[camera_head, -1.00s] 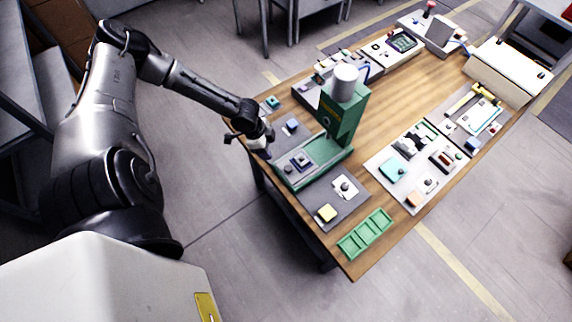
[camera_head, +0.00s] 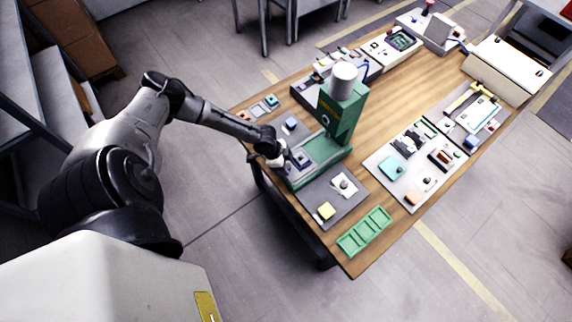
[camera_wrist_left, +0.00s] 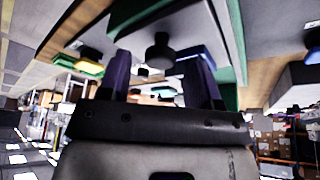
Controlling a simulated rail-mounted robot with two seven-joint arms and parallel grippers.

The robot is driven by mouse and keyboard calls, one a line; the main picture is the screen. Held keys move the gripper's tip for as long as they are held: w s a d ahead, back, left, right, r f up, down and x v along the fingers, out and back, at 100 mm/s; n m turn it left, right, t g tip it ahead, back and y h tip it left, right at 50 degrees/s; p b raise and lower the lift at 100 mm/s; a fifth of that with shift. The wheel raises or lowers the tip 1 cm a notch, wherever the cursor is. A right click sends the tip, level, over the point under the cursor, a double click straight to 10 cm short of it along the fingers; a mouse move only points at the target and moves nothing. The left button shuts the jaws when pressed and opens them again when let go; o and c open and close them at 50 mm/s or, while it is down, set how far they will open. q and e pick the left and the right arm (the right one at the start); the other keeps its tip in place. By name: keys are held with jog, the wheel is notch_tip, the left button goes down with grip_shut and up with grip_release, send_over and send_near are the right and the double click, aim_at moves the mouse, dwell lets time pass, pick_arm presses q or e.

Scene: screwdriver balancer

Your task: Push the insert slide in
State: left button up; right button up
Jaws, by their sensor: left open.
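The green press (camera_head: 342,112) with a grey cylinder on top stands at the left side of the wooden table. The insert slide (camera_head: 303,158) sits in the press's green base and carries a dark blue block. My left gripper (camera_head: 281,160) is at the slide's outer end, on the table's left edge side. In the left wrist view, the two fingers of the gripper (camera_wrist_left: 161,82) are apart, with the slide's dark round knob (camera_wrist_left: 160,50) showing between and beyond them. I cannot tell whether a finger touches it. My right gripper is not in view.
A grey plate (camera_head: 325,207) with a yellow block lies in front of the press. A green tray (camera_head: 364,232) is near the table's front corner. Further panels and a white box (camera_head: 508,68) stand across the table. Bare wood runs along the middle.

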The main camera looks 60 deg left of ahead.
pick_arm(q)
jog(key=shift+w+d+f, duration=0.15)
jog(key=shift+w+f, duration=0.05)
jog(key=shift+f, duration=0.4)
grip_shut()
